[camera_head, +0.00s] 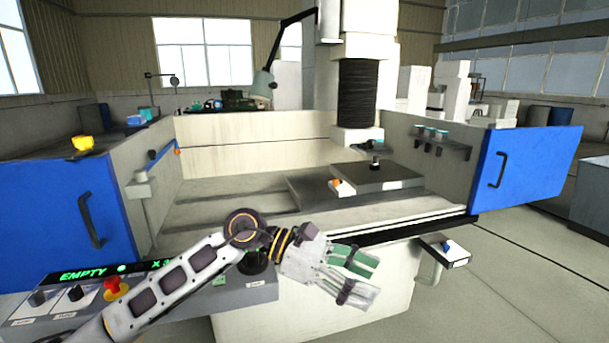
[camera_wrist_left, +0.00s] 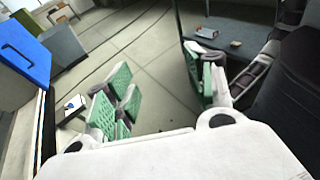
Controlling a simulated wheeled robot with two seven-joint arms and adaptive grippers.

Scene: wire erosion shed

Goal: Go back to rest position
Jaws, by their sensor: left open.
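My left gripper (camera_head: 357,275) is in front of the machine in the head view. Its arm comes in from the lower left, over the control panel. Its green-padded fingers point right and stand apart with nothing between them. In the left wrist view the fingers of my left gripper (camera_wrist_left: 165,95) are spread wide, with bare floor beyond them. My right gripper does not show in the head view.
The control panel (camera_head: 232,296) lies under my left arm. Blue doors stand open at the left (camera_head: 55,212) and right (camera_head: 530,165). A small shelf (camera_head: 446,250) juts out right of my gripper.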

